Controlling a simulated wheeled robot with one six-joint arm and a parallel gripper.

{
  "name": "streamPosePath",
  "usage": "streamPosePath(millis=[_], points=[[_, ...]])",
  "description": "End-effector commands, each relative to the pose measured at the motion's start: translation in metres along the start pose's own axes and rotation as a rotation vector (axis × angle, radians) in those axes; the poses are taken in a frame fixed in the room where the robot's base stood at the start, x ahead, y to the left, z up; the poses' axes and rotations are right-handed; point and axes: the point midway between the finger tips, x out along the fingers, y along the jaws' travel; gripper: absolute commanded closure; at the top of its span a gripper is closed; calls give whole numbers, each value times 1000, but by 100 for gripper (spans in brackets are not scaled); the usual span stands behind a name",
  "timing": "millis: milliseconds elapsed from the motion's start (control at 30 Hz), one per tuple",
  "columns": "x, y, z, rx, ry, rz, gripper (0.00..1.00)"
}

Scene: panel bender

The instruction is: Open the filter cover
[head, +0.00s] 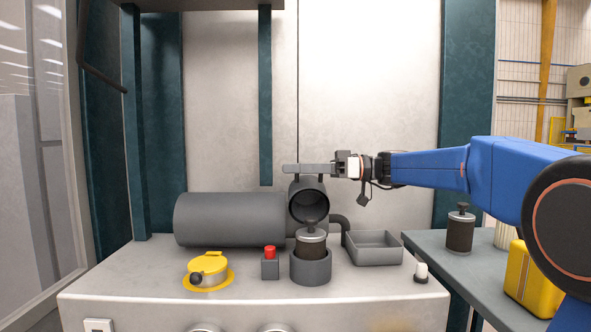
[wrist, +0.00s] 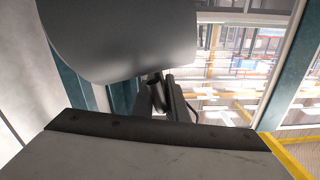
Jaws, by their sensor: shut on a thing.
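The filter cover (head: 309,203) is a dark grey cup, tilted up and back in the head view, its hollow round mouth facing me. Below it, a filter (head: 311,244) with a dark knob stands in a grey round housing (head: 311,272). My gripper (head: 308,169) reaches in from the right at the cover's top. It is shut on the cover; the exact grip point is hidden. In the wrist view, the fingers (wrist: 165,95) are close together, below a large grey rounded surface. I cannot tell whether that is the cover or the tank.
A large grey tank (head: 228,220) lies behind. A yellow round cap (head: 216,263), a red button (head: 269,251), an empty grey tray (head: 373,247) and a small white-topped item (head: 421,271) are on the bench. Another filter (head: 460,232) and a yellow box (head: 528,280) stand right.

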Motion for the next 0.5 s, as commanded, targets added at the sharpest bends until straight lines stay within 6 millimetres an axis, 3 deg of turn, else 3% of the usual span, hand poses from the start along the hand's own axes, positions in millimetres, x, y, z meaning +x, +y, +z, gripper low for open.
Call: streamPosePath(millis=[67,100,133,500], points=[[0,1,2,4,-2,0,100],[0,1,2,4,-2,0,80],[0,1,2,5,-2,0,73],[-2,1,1,2,-1,1,72]])
